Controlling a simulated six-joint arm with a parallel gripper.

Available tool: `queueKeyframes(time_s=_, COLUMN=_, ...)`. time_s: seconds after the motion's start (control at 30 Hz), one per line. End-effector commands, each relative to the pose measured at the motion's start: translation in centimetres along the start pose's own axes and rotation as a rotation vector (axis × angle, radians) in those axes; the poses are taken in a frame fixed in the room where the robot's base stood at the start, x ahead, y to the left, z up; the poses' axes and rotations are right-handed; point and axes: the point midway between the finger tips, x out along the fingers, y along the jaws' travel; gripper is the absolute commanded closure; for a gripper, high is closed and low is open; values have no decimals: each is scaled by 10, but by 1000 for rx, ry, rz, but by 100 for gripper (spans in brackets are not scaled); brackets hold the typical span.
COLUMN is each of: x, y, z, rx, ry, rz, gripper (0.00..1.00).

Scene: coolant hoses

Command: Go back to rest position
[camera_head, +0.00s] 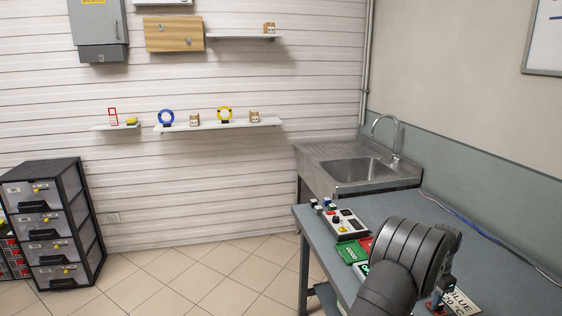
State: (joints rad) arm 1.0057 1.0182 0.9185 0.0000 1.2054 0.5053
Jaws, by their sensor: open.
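My dark grey arm reaches over the grey workbench (495,240) at the lower right. My gripper (440,292) shows only in part beside and behind the arm, low over the bench. It is open, and I see nothing held in it; its fingertips are mostly hidden. A blue ring (166,117), perhaps a hose, stands on the long wall shelf (205,126).
A control box (344,223) and a green plate (352,251) lie on the bench left of my arm. A sign reading BLUE (462,301) lies right of it. A steel sink (355,170) stands behind. A drawer unit (55,220) stands left. The floor between is clear.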

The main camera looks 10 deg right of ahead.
Motion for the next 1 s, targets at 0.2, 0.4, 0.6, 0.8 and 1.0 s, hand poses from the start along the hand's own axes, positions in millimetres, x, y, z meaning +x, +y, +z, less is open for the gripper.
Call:
queueKeyframes(time_s=0.2, x=23, y=-7, z=0, rx=0, ry=0, rz=0, gripper=57)
queueKeyframes(time_s=0.4, x=30, y=-7, z=0, rx=0, ry=1, rz=0, gripper=57)
queueKeyframes(time_s=0.6, x=30, y=-6, z=0, rx=0, ry=1, rz=0, gripper=55)
queueKeyframes(time_s=0.8, x=29, y=-6, z=0, rx=0, ry=0, rz=0, gripper=16)
queueKeyframes(time_s=1.0, x=24, y=-3, z=0, rx=2, ry=0, rz=2, gripper=0)
